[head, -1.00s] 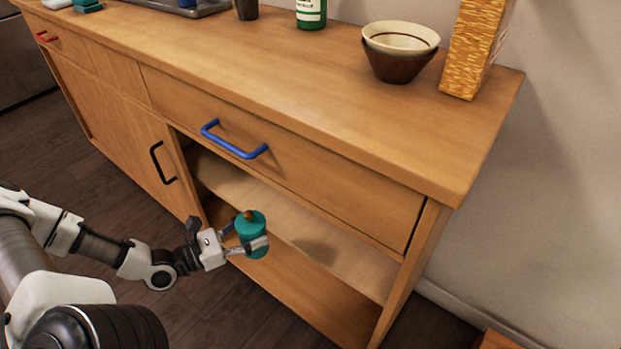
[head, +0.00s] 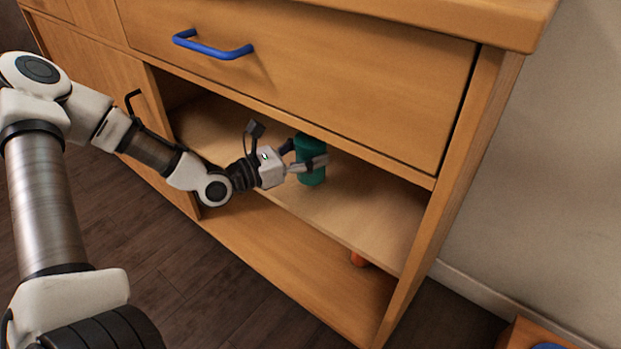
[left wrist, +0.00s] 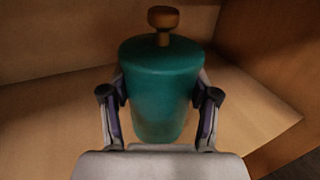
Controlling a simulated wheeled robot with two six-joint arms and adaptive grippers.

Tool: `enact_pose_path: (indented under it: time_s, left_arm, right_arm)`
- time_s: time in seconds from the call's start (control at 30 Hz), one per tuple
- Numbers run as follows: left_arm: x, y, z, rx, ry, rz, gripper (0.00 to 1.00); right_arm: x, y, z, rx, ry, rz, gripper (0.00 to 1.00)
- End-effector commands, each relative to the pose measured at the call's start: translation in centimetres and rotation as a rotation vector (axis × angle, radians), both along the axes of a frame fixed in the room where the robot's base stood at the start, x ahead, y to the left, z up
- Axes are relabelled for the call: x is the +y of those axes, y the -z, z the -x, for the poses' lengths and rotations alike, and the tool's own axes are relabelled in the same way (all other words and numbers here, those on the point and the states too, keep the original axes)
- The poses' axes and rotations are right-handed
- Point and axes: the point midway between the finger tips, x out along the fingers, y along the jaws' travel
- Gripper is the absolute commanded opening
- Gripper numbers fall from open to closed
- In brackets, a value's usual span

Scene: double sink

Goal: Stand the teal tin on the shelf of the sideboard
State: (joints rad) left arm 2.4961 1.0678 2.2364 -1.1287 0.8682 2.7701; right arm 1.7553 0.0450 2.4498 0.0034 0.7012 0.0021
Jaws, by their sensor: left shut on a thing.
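The teal tin (head: 311,173) is upright inside the open bay of the sideboard (head: 300,72), at the shelf (head: 365,205). My left gripper (head: 308,164) is shut on the tin, with a finger on each side of it. In the left wrist view the tin (left wrist: 160,90) stands between the two fingers (left wrist: 160,112), its lid with a brown knob at the top. I cannot tell whether its base touches the shelf. In the head view its top is partly hidden under the drawer's lower edge. My right gripper is not in view.
The drawer with a blue handle (head: 212,47) hangs just above the bay. The shelf is bare to the right of the tin.

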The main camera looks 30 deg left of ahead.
Motion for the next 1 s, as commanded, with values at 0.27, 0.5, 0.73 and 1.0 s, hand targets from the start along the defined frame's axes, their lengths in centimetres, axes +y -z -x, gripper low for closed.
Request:
enact_pose_path:
  time_s: [0.27,0.5,0.73,1.0]
  left_arm:
    - [-0.1,3.8,-0.1,0.001,0.000,0.002,0.22]
    - [0.0,3.6,-0.1,0.002,0.000,0.001,0.22]
    - [0.0,3.7,-0.1,0.002,0.001,0.001,0.85]
    - [0.0,3.5,-0.1,0.002,0.001,0.001,0.85]
  right_arm:
    - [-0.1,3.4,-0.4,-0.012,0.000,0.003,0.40]
    - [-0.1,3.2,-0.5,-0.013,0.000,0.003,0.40]
    - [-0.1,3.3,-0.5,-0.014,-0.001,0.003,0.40]
    - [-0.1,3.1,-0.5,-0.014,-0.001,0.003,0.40]
